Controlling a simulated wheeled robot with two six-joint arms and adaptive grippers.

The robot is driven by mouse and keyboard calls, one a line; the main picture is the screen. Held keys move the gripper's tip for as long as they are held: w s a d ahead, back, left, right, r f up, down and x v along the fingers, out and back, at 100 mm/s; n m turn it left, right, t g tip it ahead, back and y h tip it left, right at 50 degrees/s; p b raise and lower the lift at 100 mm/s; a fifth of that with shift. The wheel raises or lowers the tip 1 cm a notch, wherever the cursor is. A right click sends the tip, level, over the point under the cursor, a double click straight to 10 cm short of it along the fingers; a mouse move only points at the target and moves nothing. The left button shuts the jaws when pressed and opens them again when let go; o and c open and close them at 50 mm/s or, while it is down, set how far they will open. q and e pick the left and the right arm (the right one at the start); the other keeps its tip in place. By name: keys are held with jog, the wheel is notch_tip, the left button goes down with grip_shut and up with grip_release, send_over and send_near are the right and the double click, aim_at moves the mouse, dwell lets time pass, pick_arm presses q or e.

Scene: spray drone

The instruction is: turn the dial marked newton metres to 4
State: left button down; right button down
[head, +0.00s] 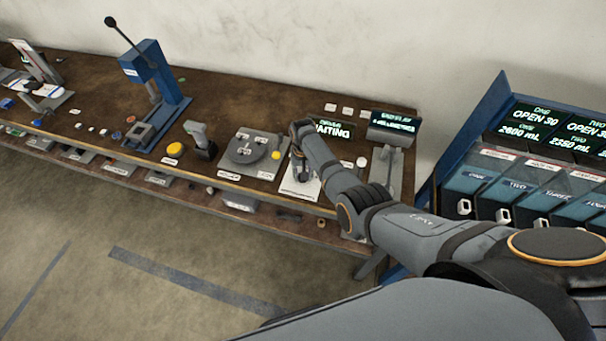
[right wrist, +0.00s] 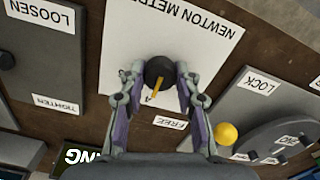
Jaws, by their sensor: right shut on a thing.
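The newton metres dial (right wrist: 158,68) is a round black knob with a yellow pointer (right wrist: 157,86), on a white plate (right wrist: 208,58) whose lettering is upside down in the right wrist view. The pointer aims down the picture, tilted slightly left, at a numeral that looks like 4, the only one I can make out. My right gripper (right wrist: 161,76) is shut on the dial, one finger on each side. In the head view my right arm reaches down over the white plate (head: 302,191) and hides the dial. My left gripper is not in view.
Beside the plate, a grey panel (right wrist: 40,65) reads LOOSEN and TIGHTEN; another (right wrist: 262,105) has LOCK and FREE labels and a yellow knob (right wrist: 226,133). A display (head: 333,131) behind reads WAITING. A blue press (head: 147,80) stands left, and dispenser bins (head: 525,180) stand right.

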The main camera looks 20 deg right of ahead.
jog(key=c, duration=1)
grip_release()
jog(key=shift+o, duration=0.2)
notch_tip(320, 180, up, 12)
